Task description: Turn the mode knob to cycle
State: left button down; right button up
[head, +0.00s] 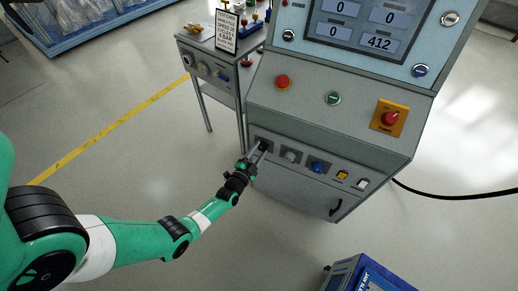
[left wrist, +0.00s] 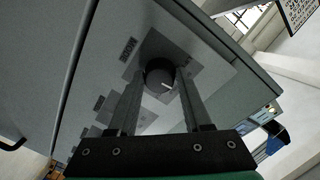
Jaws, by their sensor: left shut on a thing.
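The mode knob (left wrist: 158,75) is a dark round knob with a white pointer line, on a light square plate beside a small label. In the head view the knob (head: 264,145) is at the left end of the lower panel row, partly hidden by my fingers. My left gripper (head: 259,151) reaches it from the front left. In the left wrist view the fingers of the left gripper (left wrist: 160,78) lie on both sides of the knob, shut on it. The pointer line slants toward the lower right finger there. The position markings are too small to read. My right gripper is in neither view.
The grey console (head: 330,125) carries a red button (head: 283,82), a green button (head: 333,98) and a red switch on yellow (head: 390,118). A grey knob (head: 291,157) and blue knob (head: 318,167) sit right of the held knob. A side table (head: 212,75) stands left.

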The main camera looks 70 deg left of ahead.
pick_arm(q)
jog(key=m+p, duration=0.1)
jog(key=m, duration=0.1)
jog(key=shift+r+m+g, duration=0.15)
jog(key=shift+m+g, duration=0.15)
jog(key=shift+m, duration=0.1)
jog(key=m+p, duration=0.1)
jog(key=m, duration=0.2)
jog(key=shift+y, duration=0.3)
jog(key=m, duration=0.3)
jog(key=shift+d+g, duration=0.1)
jog(key=shift+g, duration=0.2)
jog(key=shift+m+y+p, duration=0.35)
jog(key=shift+m+y, duration=0.05)
jog(key=shift+m, duration=1.3)
jog(key=shift+c, duration=1.7)
grip_release()
